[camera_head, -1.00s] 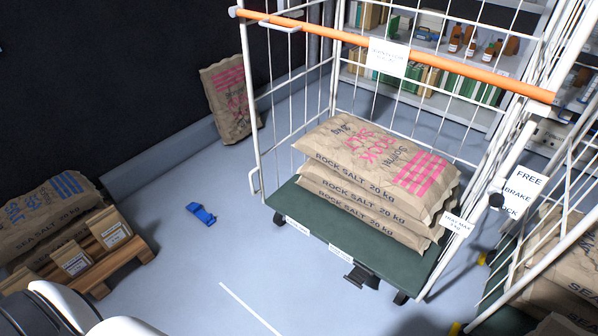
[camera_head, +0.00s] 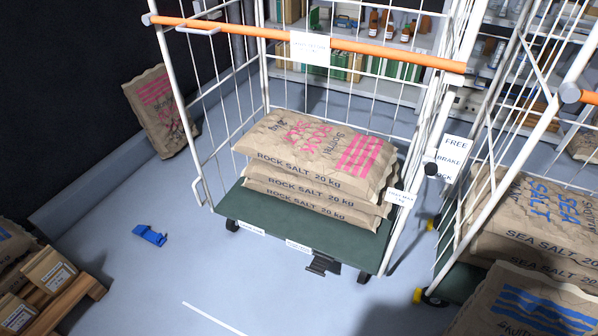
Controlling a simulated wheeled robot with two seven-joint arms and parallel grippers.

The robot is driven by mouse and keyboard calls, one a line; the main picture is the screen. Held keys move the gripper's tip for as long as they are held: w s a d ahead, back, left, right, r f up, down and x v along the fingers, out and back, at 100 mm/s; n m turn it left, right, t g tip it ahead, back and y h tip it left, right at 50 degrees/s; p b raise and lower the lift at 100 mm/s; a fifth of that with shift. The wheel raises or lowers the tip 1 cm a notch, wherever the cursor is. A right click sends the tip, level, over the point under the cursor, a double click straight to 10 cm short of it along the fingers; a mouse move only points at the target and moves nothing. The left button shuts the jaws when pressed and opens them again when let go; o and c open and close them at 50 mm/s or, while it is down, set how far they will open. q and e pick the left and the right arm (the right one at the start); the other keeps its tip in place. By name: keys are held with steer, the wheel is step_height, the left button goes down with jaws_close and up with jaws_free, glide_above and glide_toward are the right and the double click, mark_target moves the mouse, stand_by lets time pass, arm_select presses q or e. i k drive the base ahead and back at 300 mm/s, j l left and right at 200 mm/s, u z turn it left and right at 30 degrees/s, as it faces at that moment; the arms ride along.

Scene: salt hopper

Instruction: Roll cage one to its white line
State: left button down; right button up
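A roll cage (camera_head: 300,242) with white wire sides, a green deck and an orange push bar (camera_head: 380,48) stands in the middle. I cannot read the sign on its bar, so I cannot tell whether it is cage one. Rock salt sacks (camera_head: 318,170) are stacked on its deck. A black pedal (camera_head: 322,264) sits at its front edge. A white line (camera_head: 213,318) lies on the floor in front of the cage, apart from it, and runs off the bottom edge. Neither of my grippers shows.
A second cage (camera_head: 452,282) with sea salt sacks stands close on the right. A blue object (camera_head: 150,235) lies on the floor at left. A pallet (camera_head: 68,305) with small boxes is at lower left. One sack (camera_head: 158,108) leans on the dark wall. Shelves stand behind.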

mark_target(308, 183)
steer(key=i+j, duration=0.15)
steer(key=j, duration=0.25)
steer(key=i+j+u, duration=0.1)
steer(key=j, duration=0.3)
steer(key=i+j, duration=0.25)
steer(key=j, duration=0.15)
steer(key=i+j+u, duration=0.1)
steer(key=j, duration=0.3)
steer(key=i, duration=0.1)
